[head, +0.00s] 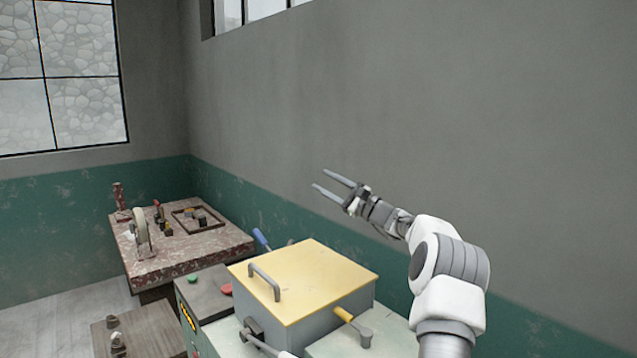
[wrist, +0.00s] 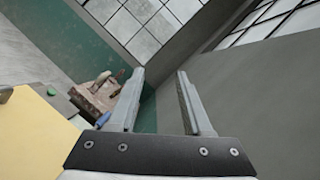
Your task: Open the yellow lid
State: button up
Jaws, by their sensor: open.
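The yellow lid (head: 312,277) lies flat and shut on top of a grey box (head: 335,307) in the head view. A grey bar handle (head: 265,281) stands on the lid's left side. My gripper (head: 333,186) is open and empty, raised in the air above and behind the lid, well apart from it. In the wrist view the open fingers (wrist: 155,100) have nothing between them. A part of the yellow lid (wrist: 35,135) shows at the left edge of the wrist view; its handle is not clearly seen there.
A yellow-handled lever (head: 352,325) sticks out at the box's front right. A dark-topped cabinet with green and red buttons (head: 207,289) stands to the left. Behind it is a reddish worktable (head: 180,252) with tools. A grey wall (head: 450,120) rises behind; the air above the lid is clear.

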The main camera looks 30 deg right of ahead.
jog(key=b+v, duration=0.3)
jog(key=v, duration=1.1)
jog(key=shift+s, duration=0.25)
jog(key=shift+d+f, duration=0.1)
jog(key=shift+d, duration=0.05)
